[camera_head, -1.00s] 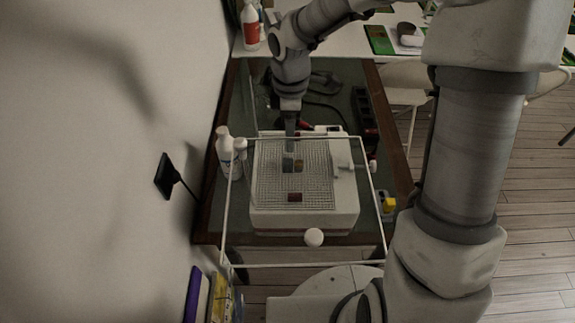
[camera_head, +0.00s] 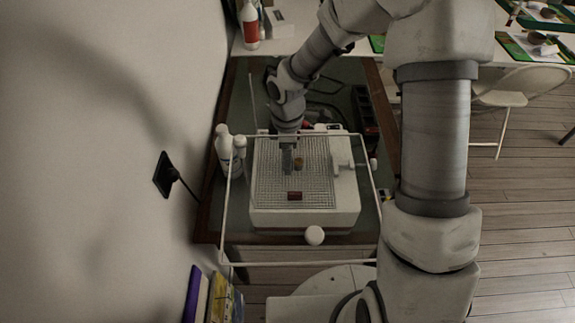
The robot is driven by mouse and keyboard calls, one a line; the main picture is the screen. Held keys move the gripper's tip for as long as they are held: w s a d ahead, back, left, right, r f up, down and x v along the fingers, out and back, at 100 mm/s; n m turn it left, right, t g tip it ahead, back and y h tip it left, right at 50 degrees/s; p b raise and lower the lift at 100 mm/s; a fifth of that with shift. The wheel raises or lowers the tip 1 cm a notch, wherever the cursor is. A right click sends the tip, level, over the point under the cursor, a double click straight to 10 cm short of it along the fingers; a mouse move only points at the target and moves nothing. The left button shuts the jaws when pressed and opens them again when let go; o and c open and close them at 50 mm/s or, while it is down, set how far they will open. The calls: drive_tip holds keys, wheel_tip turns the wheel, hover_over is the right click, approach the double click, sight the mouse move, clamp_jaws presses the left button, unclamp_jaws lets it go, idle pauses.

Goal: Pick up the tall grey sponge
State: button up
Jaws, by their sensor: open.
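My gripper (camera_head: 288,162) points down over the white gridded bench unit (camera_head: 340,212). It is open, with its fingers low over the grid. A small upright grey block (camera_head: 287,168), which looks like the tall grey sponge, is at the fingertips and partly hidden by them. I cannot tell whether the fingers touch it or straddle it. A small brown block (camera_head: 299,163) stands just to its right. A dark red block (camera_head: 295,196) lies nearer the front of the grid.
White bottles (camera_head: 224,147) stand close on the left, beside the wall. A white fitting (camera_head: 343,165) is at the grid's right. Black cables lie behind.

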clamp_jaws()
drive_tip(key=shift+r, duration=0.1)
